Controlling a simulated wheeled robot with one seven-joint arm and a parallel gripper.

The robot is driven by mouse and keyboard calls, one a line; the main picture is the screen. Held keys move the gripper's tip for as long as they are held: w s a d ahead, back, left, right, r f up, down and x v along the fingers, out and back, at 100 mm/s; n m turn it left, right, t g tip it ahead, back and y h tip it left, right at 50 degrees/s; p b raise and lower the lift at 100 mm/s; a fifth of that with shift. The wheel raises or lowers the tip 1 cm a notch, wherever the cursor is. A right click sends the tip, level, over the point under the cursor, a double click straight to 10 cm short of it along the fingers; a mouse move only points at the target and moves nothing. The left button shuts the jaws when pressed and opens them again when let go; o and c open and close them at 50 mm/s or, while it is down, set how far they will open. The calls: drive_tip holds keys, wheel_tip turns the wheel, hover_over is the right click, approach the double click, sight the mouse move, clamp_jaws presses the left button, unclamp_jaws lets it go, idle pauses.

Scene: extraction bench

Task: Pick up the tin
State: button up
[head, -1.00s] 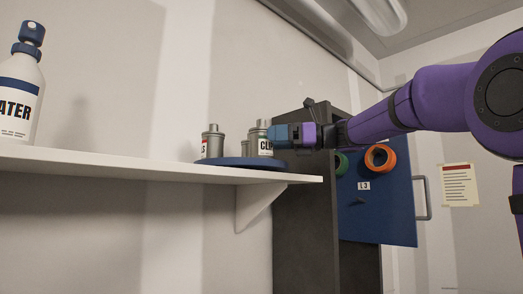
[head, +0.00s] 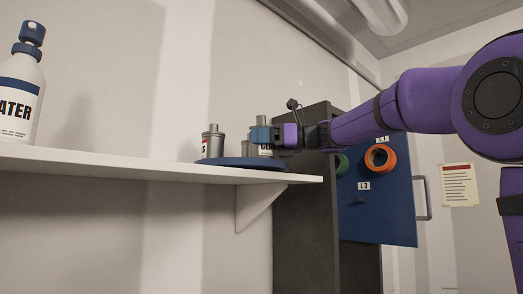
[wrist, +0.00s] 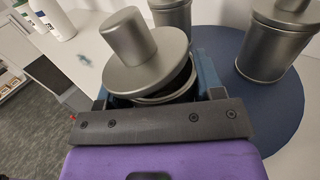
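Several silver-grey tins with knobbed lids stand on a round blue tray (head: 215,163) on the shelf. One tin (head: 211,143) stands at the tray's left side. Another tin (head: 264,149), with a dark-lettered white label, is partly hidden behind my gripper (head: 262,136). In the wrist view, a tin (wrist: 146,62) sits between the blue fingers of my gripper (wrist: 155,88), its lid towards the camera. The fingers stand on either side of its body, with a narrow gap seen at the right; contact is not clear. Another tin (wrist: 270,48) stands to the right, and one (wrist: 172,14) behind.
A white spray bottle (head: 20,85) stands at the shelf's left. A dark cabinet (head: 300,215) with a blue panel (head: 375,215) holding tape rolls (head: 380,158) stands right of the shelf.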

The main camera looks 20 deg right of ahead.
sight(262, 125)
drive_tip(key=shift+r, duration=0.1)
idle(0.3)
drive_tip(key=shift+r, duration=1.65)
drive_tip(key=shift+s+r, duration=0.1)
drive_tip(key=shift+s, duration=0.15)
drive_tip(key=s, duration=0.5)
drive_tip(key=s+r, duration=0.1)
drive_tip(key=s, duration=0.4)
drive_tip(key=s+d, duration=0.1)
drive_tip(key=s, duration=0.4)
drive_tip(key=shift+s+d+r, duration=0.1)
drive_tip(key=shift+s+r, duration=0.1)
drive_tip(key=shift+s, duration=0.1)
